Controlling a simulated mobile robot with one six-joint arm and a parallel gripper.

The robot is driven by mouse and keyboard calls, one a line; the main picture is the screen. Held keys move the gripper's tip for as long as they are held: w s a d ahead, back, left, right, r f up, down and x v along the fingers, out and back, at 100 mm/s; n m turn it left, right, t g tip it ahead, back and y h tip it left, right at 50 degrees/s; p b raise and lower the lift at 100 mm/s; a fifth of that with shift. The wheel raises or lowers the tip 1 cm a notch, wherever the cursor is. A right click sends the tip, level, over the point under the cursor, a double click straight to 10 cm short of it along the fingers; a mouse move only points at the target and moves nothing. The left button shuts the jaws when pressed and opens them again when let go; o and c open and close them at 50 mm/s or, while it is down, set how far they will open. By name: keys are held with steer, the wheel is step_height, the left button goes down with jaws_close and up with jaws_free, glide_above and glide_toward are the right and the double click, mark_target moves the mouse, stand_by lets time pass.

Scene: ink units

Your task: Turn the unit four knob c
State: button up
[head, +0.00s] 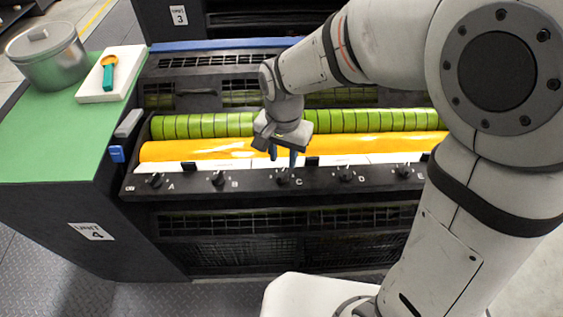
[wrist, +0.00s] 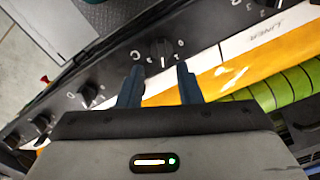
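The unit four panel (head: 250,187) is a black strip with a row of black knobs lettered A to E. Knob C (head: 282,176) is in the middle of the row, just below my gripper in the head view. My gripper (head: 284,157) points down over the panel, its two dark fingers apart with nothing between them. In the wrist view, a knob (wrist: 160,50) lies just beyond and between the tips of my open gripper (wrist: 160,69), with a clear gap. It appears to be knob C; its scale marks show around it.
Knob B (head: 218,178) and knob D (head: 346,174) flank knob C. Behind the panel are a yellow roller (head: 200,150) and a green segmented roller (head: 200,125). A green-topped side table (head: 50,140) bears a metal pot (head: 48,62) and a white block (head: 100,92).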

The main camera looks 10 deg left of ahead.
mark_target(282, 173)
step_height(282, 173, down, 4)
steer(key=shift+a+f, duration=0.1)
steer(key=shift+f, duration=0.6)
jaws_close()
